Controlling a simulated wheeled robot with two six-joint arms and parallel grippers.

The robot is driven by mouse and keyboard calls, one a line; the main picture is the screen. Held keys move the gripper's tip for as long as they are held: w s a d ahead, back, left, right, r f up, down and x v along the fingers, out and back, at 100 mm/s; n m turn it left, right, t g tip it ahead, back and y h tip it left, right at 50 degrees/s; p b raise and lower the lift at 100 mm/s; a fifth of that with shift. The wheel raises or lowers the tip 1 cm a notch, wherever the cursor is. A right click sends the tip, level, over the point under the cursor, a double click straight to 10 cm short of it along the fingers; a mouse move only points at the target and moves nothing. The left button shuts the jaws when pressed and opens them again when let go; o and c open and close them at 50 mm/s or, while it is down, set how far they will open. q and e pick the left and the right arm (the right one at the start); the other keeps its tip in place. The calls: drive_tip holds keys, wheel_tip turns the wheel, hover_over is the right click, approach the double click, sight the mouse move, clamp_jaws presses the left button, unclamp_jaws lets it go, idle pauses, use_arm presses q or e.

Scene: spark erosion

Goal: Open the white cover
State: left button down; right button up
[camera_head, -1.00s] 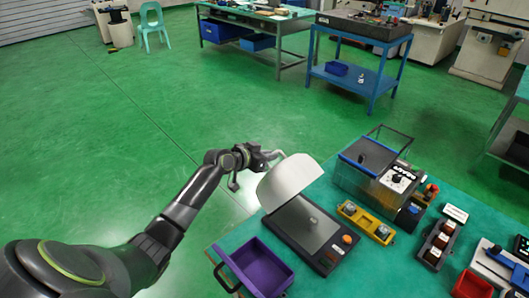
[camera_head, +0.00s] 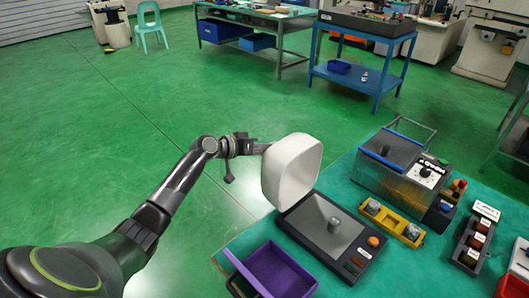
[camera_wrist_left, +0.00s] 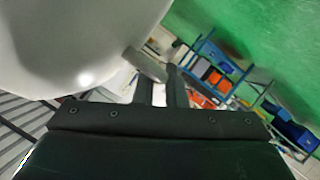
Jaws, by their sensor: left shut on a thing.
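The white cover (camera_head: 292,170) stands raised, nearly upright, at the left edge of a dark flat device (camera_head: 345,258). In the left wrist view the cover (camera_wrist_left: 75,45) fills the upper left. My left gripper (camera_head: 263,148) is at the cover's upper left edge in the head view. Its fingers (camera_wrist_left: 158,80) are close together in the wrist view, shut on a part at the cover's edge that is mostly hidden. My right gripper is in no view.
A purple bin (camera_head: 280,272) stands in front of the device. A yellow holder (camera_head: 391,222) and a clear-walled tank (camera_head: 395,170) stand to its right and behind. Open green floor lies left of the table.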

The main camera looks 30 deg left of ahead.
use_arm(q)
drive_tip(key=shift+s+f, duration=0.1)
drive_tip(key=shift+f, duration=0.25)
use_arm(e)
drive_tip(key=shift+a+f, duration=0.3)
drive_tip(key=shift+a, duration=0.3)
use_arm(q)
drive_tip(key=c, duration=1.5)
unclamp_jaws()
drive_tip(key=shift+d+r, duration=0.15)
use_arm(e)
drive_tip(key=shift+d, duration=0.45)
use_arm(q)
drive_tip(key=shift+r, duration=0.1)
